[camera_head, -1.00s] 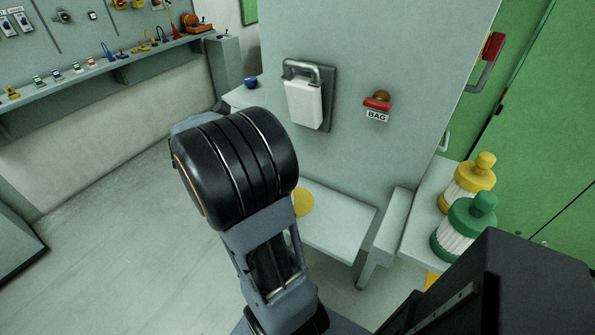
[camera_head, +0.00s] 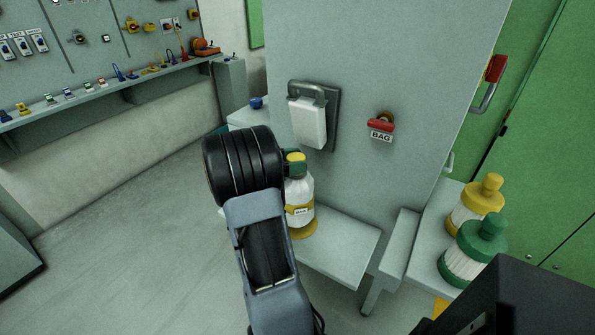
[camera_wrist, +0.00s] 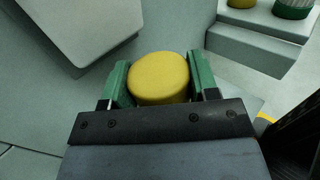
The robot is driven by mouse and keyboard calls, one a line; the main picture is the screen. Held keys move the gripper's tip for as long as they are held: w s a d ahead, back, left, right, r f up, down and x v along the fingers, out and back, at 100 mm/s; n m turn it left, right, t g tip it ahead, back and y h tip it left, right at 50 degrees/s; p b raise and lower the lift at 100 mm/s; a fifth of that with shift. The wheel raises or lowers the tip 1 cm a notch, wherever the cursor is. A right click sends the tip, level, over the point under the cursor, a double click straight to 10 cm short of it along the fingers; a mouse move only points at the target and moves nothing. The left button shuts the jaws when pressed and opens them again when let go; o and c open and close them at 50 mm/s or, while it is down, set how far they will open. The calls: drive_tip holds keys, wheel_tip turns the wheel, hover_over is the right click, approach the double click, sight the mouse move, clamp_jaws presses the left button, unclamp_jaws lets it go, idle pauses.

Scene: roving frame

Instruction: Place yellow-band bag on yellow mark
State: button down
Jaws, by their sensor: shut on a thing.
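The yellow-band bag (camera_head: 299,205) is a white bottle-shaped bag with a yellow top, a yellow band and a yellow base. It shows in the head view just right of my arm, upright at the low shelf.
The low shelf (camera_head: 345,250) is bare to the right of the bag. Yellow (camera_head: 480,199) and green (camera_head: 473,252) capped bags stand on a ledge at right.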

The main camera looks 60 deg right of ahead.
drive_tip(key=shift+d+f, duration=0.35)
drive_tip(key=shift+f, duration=1.55)
drive_tip(key=shift+f+b, duration=0.15)
drive_tip(key=shift+b, duration=0.15)
drive_tip(key=shift+c, duration=1.9)
unclamp_jaws()
